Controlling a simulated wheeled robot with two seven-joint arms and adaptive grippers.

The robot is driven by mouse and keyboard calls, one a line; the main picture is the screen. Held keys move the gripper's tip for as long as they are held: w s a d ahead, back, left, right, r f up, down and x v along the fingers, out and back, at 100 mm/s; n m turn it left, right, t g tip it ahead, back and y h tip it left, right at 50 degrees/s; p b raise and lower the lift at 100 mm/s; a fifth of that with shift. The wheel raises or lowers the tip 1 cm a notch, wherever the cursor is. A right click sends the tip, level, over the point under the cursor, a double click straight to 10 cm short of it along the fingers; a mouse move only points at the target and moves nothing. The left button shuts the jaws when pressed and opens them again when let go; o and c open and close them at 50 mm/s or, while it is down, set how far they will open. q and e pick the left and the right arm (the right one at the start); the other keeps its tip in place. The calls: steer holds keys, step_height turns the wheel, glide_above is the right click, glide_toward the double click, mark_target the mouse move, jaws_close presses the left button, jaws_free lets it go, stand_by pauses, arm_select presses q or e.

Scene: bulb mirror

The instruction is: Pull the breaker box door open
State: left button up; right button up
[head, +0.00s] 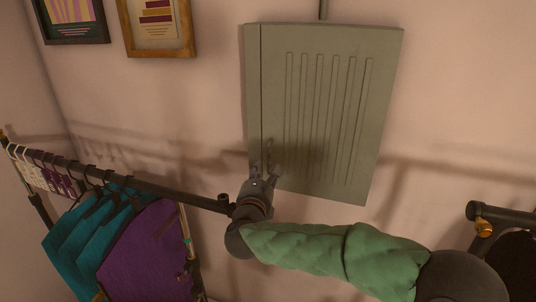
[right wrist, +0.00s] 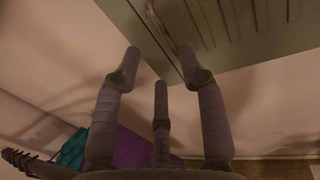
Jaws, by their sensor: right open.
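The breaker box (head: 325,110) is a grey-green metal box on the wall in the head view. Its ribbed door (head: 330,80) lies flat and looks closed, with a vertical seam near the left edge. My right gripper (head: 263,172) is at the lower left part of the box, near that seam, with its fingers spread and nothing between them. In the right wrist view the open fingers (right wrist: 158,52) point up toward the box's edge and the ribbed door (right wrist: 260,30). I cannot tell whether a finger touches the box. My left gripper is not in view.
A clothes rack (head: 150,187) with teal and purple garments (head: 140,250) stands at the lower left, its bar ending close to my right gripper. Two framed pictures (head: 157,28) hang at the upper left. Another dark bar (head: 500,215) is at the right edge. The wall right of the box is bare.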

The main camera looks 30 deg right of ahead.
steer(key=x, duration=0.9)
steer(key=shift+p, duration=0.3)
steer(key=shift+d, duration=0.1)
jaws_close()
